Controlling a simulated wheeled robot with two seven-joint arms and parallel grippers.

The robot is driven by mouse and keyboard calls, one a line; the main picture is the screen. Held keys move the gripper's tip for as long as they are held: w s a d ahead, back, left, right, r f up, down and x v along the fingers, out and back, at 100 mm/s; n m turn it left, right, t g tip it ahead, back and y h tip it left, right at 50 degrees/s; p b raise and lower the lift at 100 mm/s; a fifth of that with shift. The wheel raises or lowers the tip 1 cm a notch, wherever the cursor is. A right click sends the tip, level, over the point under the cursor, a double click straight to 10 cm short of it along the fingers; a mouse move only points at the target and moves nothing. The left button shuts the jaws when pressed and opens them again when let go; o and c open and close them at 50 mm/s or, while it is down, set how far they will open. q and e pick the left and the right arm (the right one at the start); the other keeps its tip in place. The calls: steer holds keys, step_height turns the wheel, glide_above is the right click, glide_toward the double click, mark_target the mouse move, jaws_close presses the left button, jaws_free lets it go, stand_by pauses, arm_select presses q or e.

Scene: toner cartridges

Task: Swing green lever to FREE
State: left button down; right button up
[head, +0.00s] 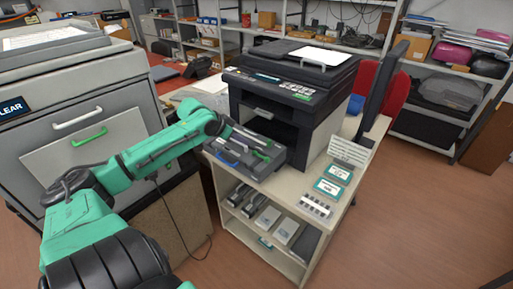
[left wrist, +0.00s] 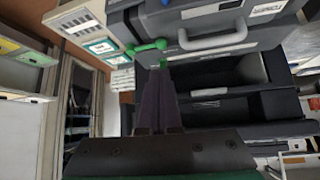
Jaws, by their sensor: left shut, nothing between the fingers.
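The printer (head: 290,95) stands on a cream cart with a dark tray (head: 280,160) sticking out at its front. A small green lever (head: 261,155) sits on the tray. In the left wrist view the green lever (left wrist: 147,46) has rounded ends and lies just beyond my fingertips. A small green piece shows right at the tips, and I cannot tell whether they touch it. My left gripper (head: 250,137) reaches over the tray from the left. Its dark fingers (left wrist: 160,75) are together and hold nothing. My right gripper is not in view.
A blue handle (head: 228,161) is at the tray's front. Boxes with teal labels (head: 328,187) lie on the cart top. A grey cabinet (head: 75,110) stands at the left. Open floor lies right of the cart.

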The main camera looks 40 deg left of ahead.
mark_target(262, 150)
arm_select(q)
steer(key=x, duration=0.4)
steer(key=shift+w+a, duration=0.15)
steer(key=shift+w, duration=0.05)
steer(key=shift+w+f, duration=0.25)
steer(key=shift+f, duration=0.05)
steer(key=x, duration=0.3)
steer(key=shift+w+f, duration=0.15)
steer(key=shift+w, duration=0.05)
steer(key=shift+w+f, duration=0.3)
steer(key=shift+f, duration=0.1)
steer(key=shift+s, duration=0.1)
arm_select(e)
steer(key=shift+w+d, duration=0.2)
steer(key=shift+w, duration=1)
arm_select(q)
steer(key=shift+d, duration=0.2)
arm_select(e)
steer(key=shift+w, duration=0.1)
